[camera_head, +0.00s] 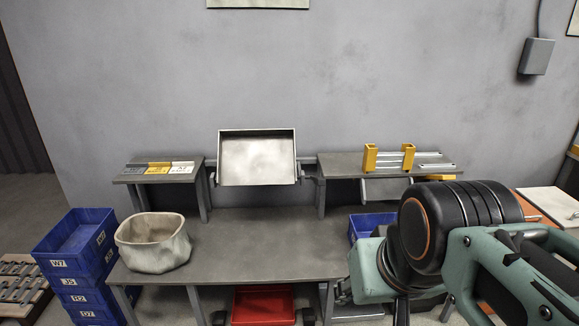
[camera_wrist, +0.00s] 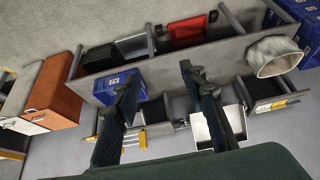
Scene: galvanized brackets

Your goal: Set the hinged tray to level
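The hinged tray (camera_head: 258,160) is a pale metal pan with a dark rim. It hangs on a bar between two raised shelves at the back of the workbench. It is tilted steeply, with its inside facing the head camera, and looks empty. In the wrist view the tray (camera_wrist: 236,119) shows partly behind one finger. My gripper (camera_wrist: 158,80) is open and empty, its two dark fingers wide apart. It is away from the tray; I see no contact. In the head view my arm fills the lower right and the fingertips cannot be made out.
A beige bin (camera_head: 152,246) stands at the workbench's left (camera_head: 255,236). Blue crates (camera_head: 82,240) are stacked at left. A red bin (camera_head: 263,305) sits below. The bench middle is clear.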

